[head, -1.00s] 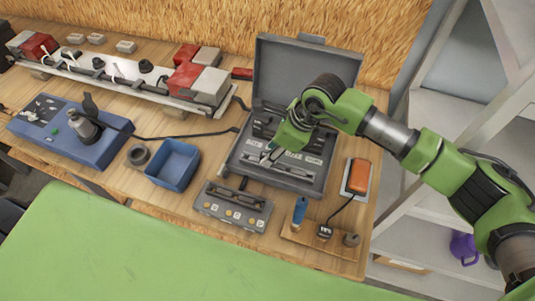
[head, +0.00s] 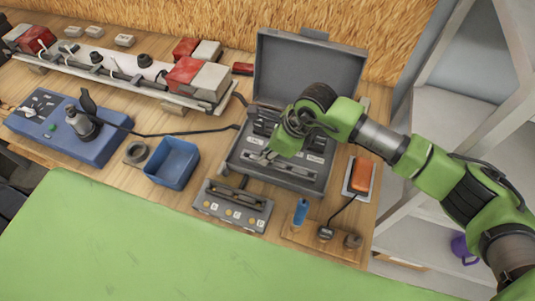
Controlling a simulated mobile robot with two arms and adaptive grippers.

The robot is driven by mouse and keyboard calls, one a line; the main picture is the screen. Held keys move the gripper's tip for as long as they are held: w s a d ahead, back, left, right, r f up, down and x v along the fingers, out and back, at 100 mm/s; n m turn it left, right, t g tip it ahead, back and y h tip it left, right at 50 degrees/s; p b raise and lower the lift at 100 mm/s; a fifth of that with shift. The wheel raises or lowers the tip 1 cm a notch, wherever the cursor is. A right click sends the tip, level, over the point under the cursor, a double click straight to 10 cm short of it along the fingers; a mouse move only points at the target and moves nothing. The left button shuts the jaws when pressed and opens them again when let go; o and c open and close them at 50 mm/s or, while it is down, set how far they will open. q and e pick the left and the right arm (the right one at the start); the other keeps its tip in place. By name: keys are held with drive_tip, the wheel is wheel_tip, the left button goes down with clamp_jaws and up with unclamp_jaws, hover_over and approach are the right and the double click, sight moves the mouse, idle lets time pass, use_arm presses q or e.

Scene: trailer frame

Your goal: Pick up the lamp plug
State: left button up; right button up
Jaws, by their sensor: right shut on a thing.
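A small black plug (head: 325,232) stands on a wooden strip at the bench's front right. Its dark cord runs up to an orange lamp (head: 362,174) on a pale base. My right gripper (head: 266,157) is over the open grey case (head: 290,187), left of and behind the plug and well apart from it. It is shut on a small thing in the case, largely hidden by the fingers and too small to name. My left gripper is not in view.
A grey box with buttons (head: 232,206) and a blue bin (head: 173,163) are left of the plug. A blue-handled tool (head: 300,212) and a dark knob (head: 352,241) flank it. The case lid (head: 308,75) stands up behind my right gripper.

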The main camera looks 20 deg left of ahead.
sight(263, 151)
drive_tip(key=shift+r, duration=0.45)
wheel_tip(263, 151, up, 2)
drive_tip(key=shift+r+p, duration=0.25)
drive_tip(key=shift+p, duration=0.6)
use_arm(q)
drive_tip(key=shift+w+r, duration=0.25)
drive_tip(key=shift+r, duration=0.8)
use_arm(e)
drive_tip(key=s+a+r, duration=0.6)
drive_tip(key=s+r, duration=0.3)
drive_tip(key=s, duration=0.3)
drive_tip(key=shift+s+r, duration=0.25)
drive_tip(key=shift+s, duration=0.15)
